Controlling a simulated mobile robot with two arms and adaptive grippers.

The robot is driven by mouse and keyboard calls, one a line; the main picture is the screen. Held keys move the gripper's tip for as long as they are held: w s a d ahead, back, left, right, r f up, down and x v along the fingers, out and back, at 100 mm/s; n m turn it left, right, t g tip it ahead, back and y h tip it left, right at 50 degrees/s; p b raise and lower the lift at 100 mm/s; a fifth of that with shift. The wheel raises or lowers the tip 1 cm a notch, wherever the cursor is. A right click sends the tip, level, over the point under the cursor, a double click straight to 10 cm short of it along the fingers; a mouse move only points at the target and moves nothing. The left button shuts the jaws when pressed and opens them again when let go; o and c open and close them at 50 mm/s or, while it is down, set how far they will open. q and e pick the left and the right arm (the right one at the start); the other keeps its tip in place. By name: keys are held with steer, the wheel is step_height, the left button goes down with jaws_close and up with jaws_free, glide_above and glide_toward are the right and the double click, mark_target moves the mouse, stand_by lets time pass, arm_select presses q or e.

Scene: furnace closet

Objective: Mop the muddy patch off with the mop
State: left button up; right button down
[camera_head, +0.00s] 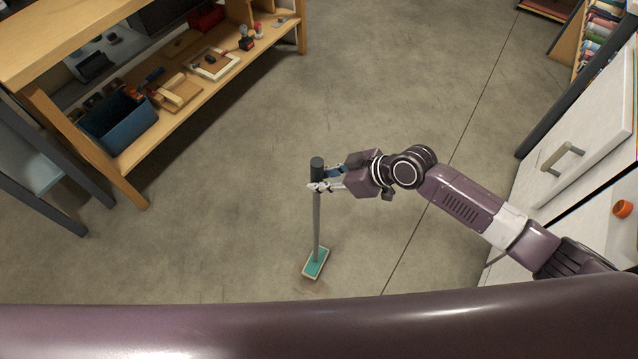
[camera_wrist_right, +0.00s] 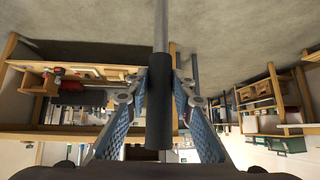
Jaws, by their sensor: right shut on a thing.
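The mop (camera_head: 316,225) stands nearly upright, with a grey pole, a dark grip at the top and a flat teal head (camera_head: 316,262) on the floor. My right gripper (camera_head: 322,186) is shut on the mop near its dark grip. In the right wrist view the dark grip (camera_wrist_right: 160,105) sits between the two blue-padded fingers (camera_wrist_right: 160,100). The muddy patch (camera_head: 314,286) is a faint brown stain at the near side of the mop head, which seems to cover part of it. My left gripper is not in view.
A wooden workbench (camera_head: 190,120) with a blue bin (camera_head: 120,122) and tools on its lower shelf stands at the left. A white cabinet (camera_head: 575,150) stands at the right. The concrete floor (camera_head: 400,90) between them is clear.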

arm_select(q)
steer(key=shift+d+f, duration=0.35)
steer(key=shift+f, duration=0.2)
arm_select(e)
steer(key=shift+w+d+f, duration=0.2)
steer(key=shift+w+d, duration=0.15)
steer(key=shift+w, duration=0.05)
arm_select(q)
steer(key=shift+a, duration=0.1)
